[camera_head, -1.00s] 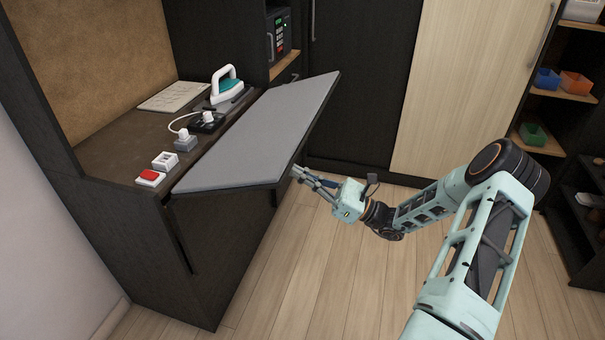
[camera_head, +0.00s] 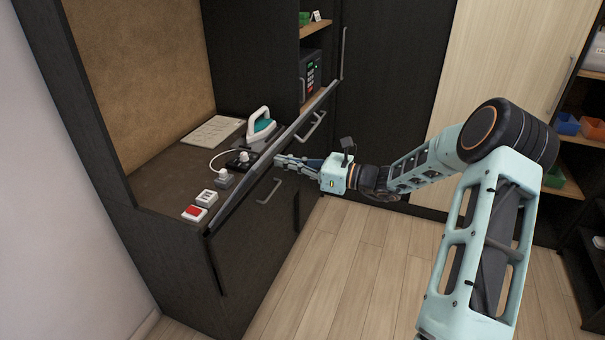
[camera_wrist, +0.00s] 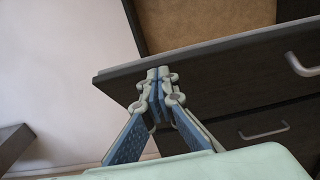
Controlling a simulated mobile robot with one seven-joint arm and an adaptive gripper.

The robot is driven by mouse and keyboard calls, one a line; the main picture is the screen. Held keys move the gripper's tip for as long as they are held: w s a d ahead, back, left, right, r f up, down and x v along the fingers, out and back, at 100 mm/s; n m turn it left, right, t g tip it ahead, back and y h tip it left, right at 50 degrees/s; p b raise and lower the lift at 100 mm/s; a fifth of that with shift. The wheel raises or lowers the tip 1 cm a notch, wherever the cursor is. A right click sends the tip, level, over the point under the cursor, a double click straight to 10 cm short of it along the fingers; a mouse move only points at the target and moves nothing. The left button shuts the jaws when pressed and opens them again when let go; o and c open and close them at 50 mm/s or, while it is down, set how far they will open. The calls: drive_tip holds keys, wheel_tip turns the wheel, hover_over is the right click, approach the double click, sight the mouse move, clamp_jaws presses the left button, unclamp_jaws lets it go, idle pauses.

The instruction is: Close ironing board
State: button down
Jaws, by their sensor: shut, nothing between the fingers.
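The ironing board (camera_head: 240,192) is hinged at the front of the vanity and tilted up. In the head view it shows nearly edge-on, as a thin grey strip running from near left to far right. In the wrist view its grey rim (camera_wrist: 225,43) and dark outer face (camera_wrist: 245,72) cross above and behind the fingers. My gripper (camera_head: 278,160) is on the board's outer, room side, at about the middle of its length. The fingertips (camera_wrist: 158,74) are together with nothing between them, close to the dark face. I cannot tell whether they touch it.
A drawer handle (camera_head: 268,190) is below. The wooden floor (camera_head: 345,265) is clear.

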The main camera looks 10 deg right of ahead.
drive_tip(key=w+a+r, duration=0.4)
drive_tip(key=w+a, duration=0.1)
drive_tip(key=a, duration=0.3)
drive_tip(key=w+a+r, duration=0.4)
drive_tip(key=w+a, duration=0.2)
drive_tip(key=a, duration=0.3)
drive_tip(key=shift+w+r, duration=0.15)
drive_tip(key=shift+r, duration=0.2)
